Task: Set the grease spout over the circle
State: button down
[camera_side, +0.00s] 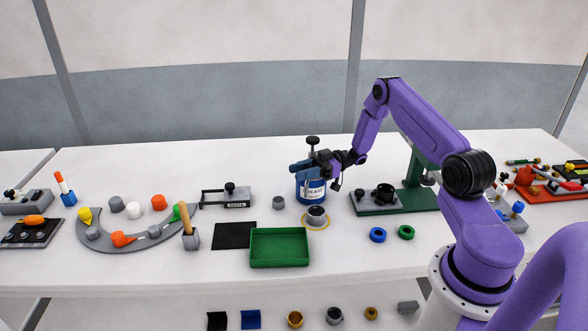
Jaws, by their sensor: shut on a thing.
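The grease dispenser is a blue pot with a white label (312,190), standing upright on the white table. It has a blue head with a spout (303,167) and a black knob (313,141) on a stem on top. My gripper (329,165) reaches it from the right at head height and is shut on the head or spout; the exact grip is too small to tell. A yellow circle (325,224) lies on the table just in front of the pot. A grey cylindrical part with a dark top (316,214) stands inside the circle.
A green tray (280,262) and black mat (235,235) lie front left. A green press (420,198) stands right; blue (377,235) and green (406,232) rings lie before it. A small grey cylinder (278,203) stands left of the pot. A curved grey holder (110,246) is farther left.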

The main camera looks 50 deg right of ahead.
jog(key=shift+s+d+n+g+y, duration=0.25)
jog(key=shift+s+n+g, duration=0.25)
jog(key=shift+g, duration=0.35)
jog(key=shift+s+d+n+g+y, duration=0.2)
jog(key=shift+s+n+g, duration=0.15)
jog(key=shift+n+g, duration=0.4)
jog(key=shift+s+d+n+g+y, duration=0.25)
jog(key=shift+s+n+g, duration=0.2)
jog(key=shift+g, duration=0.45)
jog(key=c, duration=0.8)
grip_release()
jog(key=shift+c, duration=0.2)
jog(key=s+d, duration=0.1)
jog(key=d, duration=1.1)
jog(key=shift+s, duration=0.35)
